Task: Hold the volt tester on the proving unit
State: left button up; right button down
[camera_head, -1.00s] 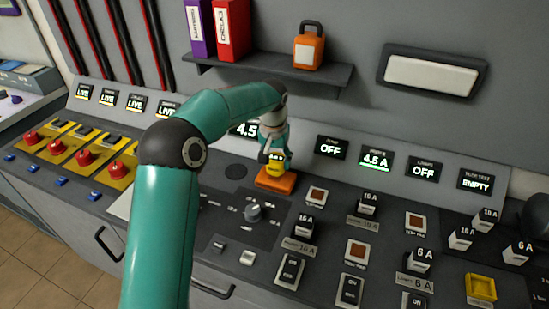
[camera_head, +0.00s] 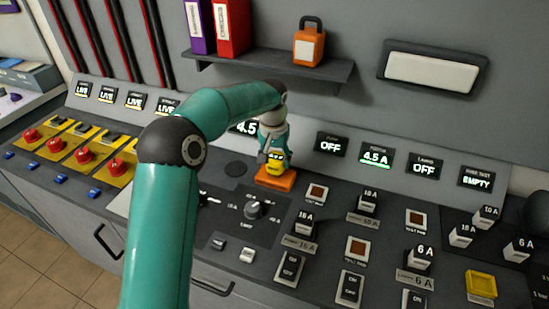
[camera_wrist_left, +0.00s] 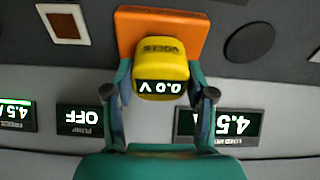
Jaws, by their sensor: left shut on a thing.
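The yellow volt tester (camera_head: 276,162) stands over the orange proving unit (camera_head: 275,178) at the back of the console. In the left wrist view the tester (camera_wrist_left: 161,64) shows "0.0 V" on its display and overlaps the orange unit (camera_wrist_left: 130,35); I cannot tell whether they touch. My left gripper (camera_head: 272,150) is shut on the tester, with one finger on each side of it in the left wrist view (camera_wrist_left: 160,98). My right gripper is not in view.
A dark round pad (camera_head: 236,169) lies left of the proving unit. A dial (camera_head: 254,209), switches and breaker blocks (camera_head: 304,222) fill the console in front and to the right. A shelf (camera_head: 270,72) with binders and an orange lantern-like case (camera_head: 308,47) is above.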

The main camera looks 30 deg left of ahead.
pick_arm(q)
jog(key=shift+f, duration=0.35)
dwell(1.1)
jog(key=shift+r+p, duration=2.85)
jog(key=shift+r, duration=0.65)
